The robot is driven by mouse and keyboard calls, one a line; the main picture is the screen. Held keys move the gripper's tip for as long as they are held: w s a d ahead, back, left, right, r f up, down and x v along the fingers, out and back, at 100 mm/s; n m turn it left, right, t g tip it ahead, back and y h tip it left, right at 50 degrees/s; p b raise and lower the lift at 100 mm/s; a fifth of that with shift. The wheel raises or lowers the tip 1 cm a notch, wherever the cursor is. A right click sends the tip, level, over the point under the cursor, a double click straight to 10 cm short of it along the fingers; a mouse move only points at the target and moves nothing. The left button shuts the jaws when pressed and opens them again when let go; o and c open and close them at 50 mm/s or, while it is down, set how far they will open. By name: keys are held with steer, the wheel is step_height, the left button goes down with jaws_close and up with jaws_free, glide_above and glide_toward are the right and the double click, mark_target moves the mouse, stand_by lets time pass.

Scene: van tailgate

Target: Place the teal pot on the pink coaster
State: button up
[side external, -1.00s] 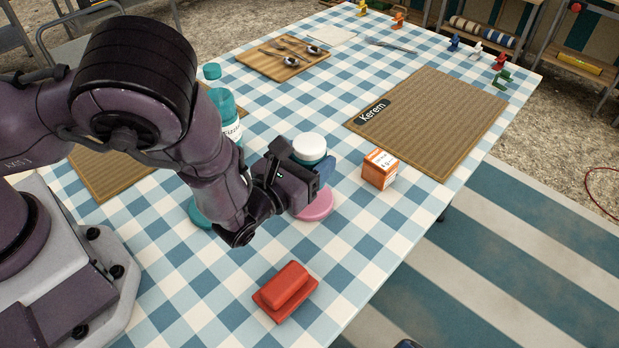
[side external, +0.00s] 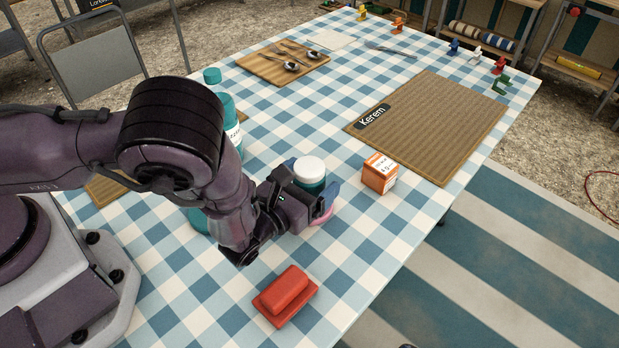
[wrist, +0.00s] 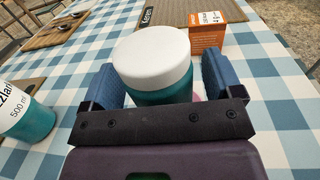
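The teal pot (side external: 313,186) with a white lid stands upright between the fingers of my gripper (side external: 312,187). In the wrist view the pot (wrist: 165,97) has a blue finger on each side. A narrow gap shows between it and the right finger, so my gripper (wrist: 164,80) looks open around it. The pink coaster (side external: 322,219) shows as a thin sliver below the pot and finger, with a small bit in the wrist view (wrist: 197,97). The pot's base is hidden, so full contact with the coaster cannot be seen.
An orange-and-white box (side external: 380,173) stands to the right of the pot. A red butter dish (side external: 286,295) lies in front. A teal bottle (side external: 229,112) stands behind my arm. A placemat marked Kerem (side external: 440,125) and a board with spoons (side external: 283,63) lie farther back.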

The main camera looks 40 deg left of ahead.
steer(key=shift+r, duration=0.15)
steer(key=s, duration=0.8)
steer(key=s+d, duration=0.1)
steer(key=s, duration=0.3)
steer(key=shift+r, duration=0.1)
steer(key=a+r+n+g+y, duration=1.3)
steer(key=a+r+n, duration=0.35)
steer(key=n, duration=0.35)
steer(key=s+r+n+h, duration=1)
steer(key=r+n+h, duration=0.3)
steer(key=n+h, duration=0.1)
steer(key=shift+s+d+n+t, duration=0.25)
steer(key=shift+n+t, duration=0.05)
steer(key=shift+n, duration=0.3)
